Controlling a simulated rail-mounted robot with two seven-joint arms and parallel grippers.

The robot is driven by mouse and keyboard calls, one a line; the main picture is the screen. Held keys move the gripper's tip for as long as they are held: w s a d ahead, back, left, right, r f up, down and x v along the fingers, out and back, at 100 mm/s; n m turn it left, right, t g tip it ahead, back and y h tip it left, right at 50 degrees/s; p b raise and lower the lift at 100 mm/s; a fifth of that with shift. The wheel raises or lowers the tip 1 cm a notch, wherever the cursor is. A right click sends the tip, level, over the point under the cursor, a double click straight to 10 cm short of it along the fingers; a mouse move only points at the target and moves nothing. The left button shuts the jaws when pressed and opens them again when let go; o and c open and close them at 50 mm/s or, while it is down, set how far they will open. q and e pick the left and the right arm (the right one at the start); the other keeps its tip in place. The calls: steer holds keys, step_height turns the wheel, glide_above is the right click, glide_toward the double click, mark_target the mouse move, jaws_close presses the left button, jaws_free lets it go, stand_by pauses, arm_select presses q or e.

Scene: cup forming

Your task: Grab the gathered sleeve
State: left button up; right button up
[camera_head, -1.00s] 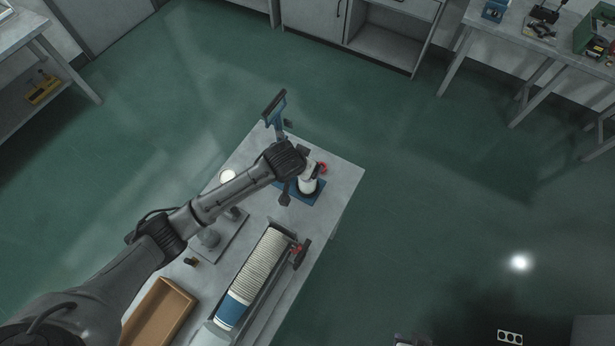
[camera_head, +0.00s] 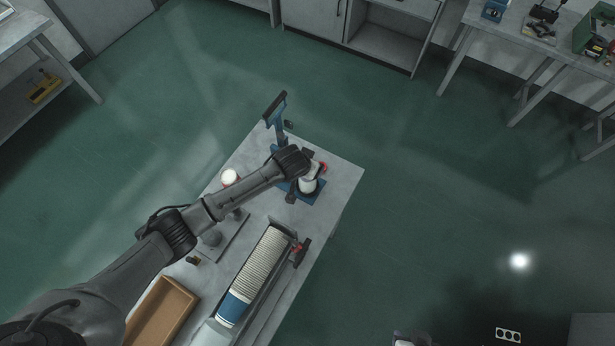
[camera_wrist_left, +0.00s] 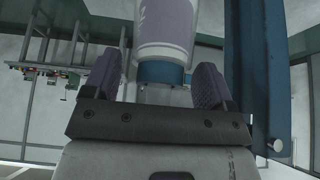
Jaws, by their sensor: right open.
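A long row of nested white cups (camera_head: 259,263), the sleeve, lies in a grey trough on the table, with a blue-patterned cup at its near end. My left arm reaches over the table to a white cup (camera_head: 308,183) on a blue stand. My left gripper (camera_wrist_left: 160,82) shows in the left wrist view with its fingers apart. The pale printed cup (camera_wrist_left: 166,25) and its blue collar are just beyond the fingers, with gaps at the sides. My right gripper (camera_head: 410,338) is cut off by the bottom edge of the head view, right of the table and apart from the sleeve.
A brown open box (camera_head: 160,312) stands at the near left of the table. A red-handled part (camera_head: 300,252) sits beside the trough. A blue upright post (camera_head: 277,112) rises at the far end.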

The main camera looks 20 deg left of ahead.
arm_select(q)
steer(key=c, duration=1.4)
steer(key=shift+r, duration=0.15)
